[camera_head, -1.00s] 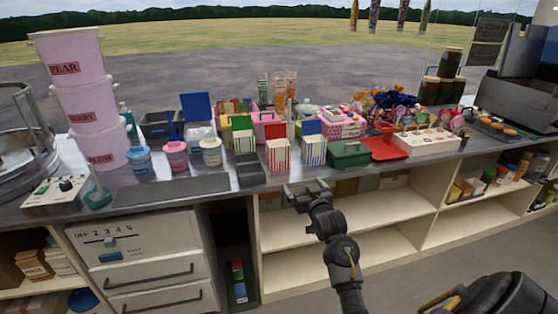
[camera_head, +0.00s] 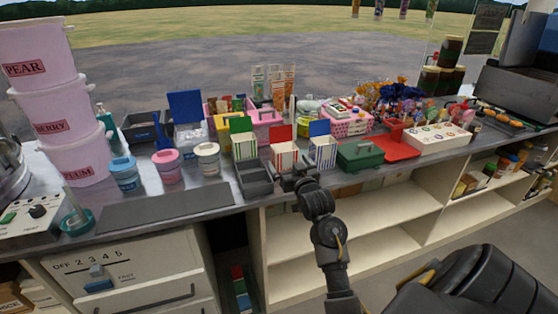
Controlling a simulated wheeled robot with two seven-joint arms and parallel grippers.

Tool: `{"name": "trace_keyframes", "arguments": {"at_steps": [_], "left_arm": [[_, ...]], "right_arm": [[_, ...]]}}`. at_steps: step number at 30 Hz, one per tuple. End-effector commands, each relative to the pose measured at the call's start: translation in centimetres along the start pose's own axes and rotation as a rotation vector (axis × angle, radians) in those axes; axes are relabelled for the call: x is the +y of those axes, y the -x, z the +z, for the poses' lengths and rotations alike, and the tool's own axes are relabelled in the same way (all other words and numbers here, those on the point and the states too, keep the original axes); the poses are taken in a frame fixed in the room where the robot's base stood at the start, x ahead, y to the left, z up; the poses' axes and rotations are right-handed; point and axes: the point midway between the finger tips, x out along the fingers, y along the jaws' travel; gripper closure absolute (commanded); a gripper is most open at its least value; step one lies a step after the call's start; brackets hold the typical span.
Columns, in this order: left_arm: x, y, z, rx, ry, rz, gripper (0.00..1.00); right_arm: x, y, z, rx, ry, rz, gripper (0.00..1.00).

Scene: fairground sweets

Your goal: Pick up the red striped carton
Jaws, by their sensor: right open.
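The red striped carton (camera_head: 284,156) stands upright on the counter, white with red stripes and a raised red flap. A blue striped carton (camera_head: 323,151) stands to its right, and a carton with a green flap (camera_head: 243,146) to its left. My right gripper (camera_head: 288,178) is at the counter's front edge, just in front of the red striped carton. It is open and holds nothing I can see. Its fingers are small and dark here, and whether they touch the carton I cannot tell. My left gripper is not in view.
A green box (camera_head: 360,155) and a red tray (camera_head: 400,151) lie to the right. Lidded tubs (camera_head: 167,167) stand at left. The dark mat (camera_head: 140,207) is bare.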

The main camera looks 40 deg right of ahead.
Motion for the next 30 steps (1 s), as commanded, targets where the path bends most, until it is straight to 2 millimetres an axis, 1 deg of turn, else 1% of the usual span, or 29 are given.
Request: {"name": "trace_keyframes", "arguments": {"at_steps": [3,8,12,18,21,27,30], "left_arm": [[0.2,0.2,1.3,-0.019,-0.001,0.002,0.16],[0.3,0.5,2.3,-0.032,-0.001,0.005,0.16],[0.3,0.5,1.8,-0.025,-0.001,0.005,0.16],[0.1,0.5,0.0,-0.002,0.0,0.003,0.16],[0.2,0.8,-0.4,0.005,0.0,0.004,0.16],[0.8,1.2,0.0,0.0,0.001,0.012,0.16],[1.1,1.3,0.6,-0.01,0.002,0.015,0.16]], "right_arm": [[0.7,-1.2,-0.1,0.001,0.0,0.01,0.0],[1.0,-3.7,-0.1,0.001,0.0,0.013,0.0],[0.9,-5.0,-0.1,0.0,0.0,0.011,0.0],[0.8,-5.5,-0.1,0.0,0.0,0.009,0.0],[1.0,-6.7,-0.3,0.001,0.0,0.009,0.0],[1.2,-9.5,-0.3,0.0,0.0,0.008,0.0],[1.2,-10.2,-0.2,0.0,0.0,0.008,0.0]]}}
